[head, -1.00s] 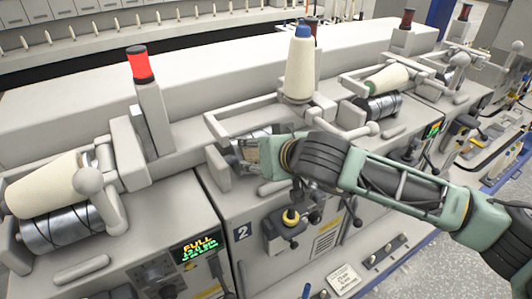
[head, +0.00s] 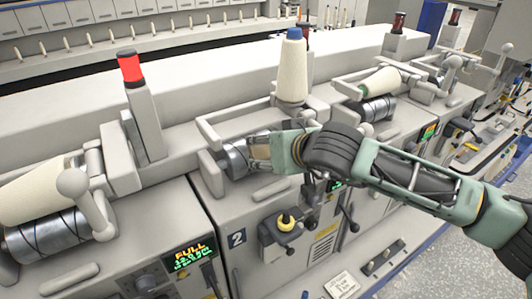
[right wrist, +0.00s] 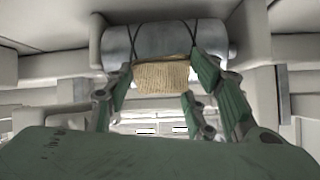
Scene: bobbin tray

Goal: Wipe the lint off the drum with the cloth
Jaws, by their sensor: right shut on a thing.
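The grey metal drum (head: 236,158) lies in the open bay of the middle unit, marked 2. My right gripper (head: 262,150) is at the drum, covering its right part in the head view. In the right wrist view the gripper (right wrist: 160,80) is shut on a tan ribbed cloth (right wrist: 165,77). The cloth lies against the near side of the drum (right wrist: 150,40), between the fingers. Dark curved grooves show on the drum. I cannot make out lint on it; the part under the cloth is hidden. My left gripper is not in view.
A white cone with a blue top (head: 293,70) stands behind the bay. Frame arms (head: 235,118) surround the drum. A red lamp post (head: 130,68) stands to the left. Neighbouring units carry a large cone (head: 40,190) and a smaller one (head: 380,82).

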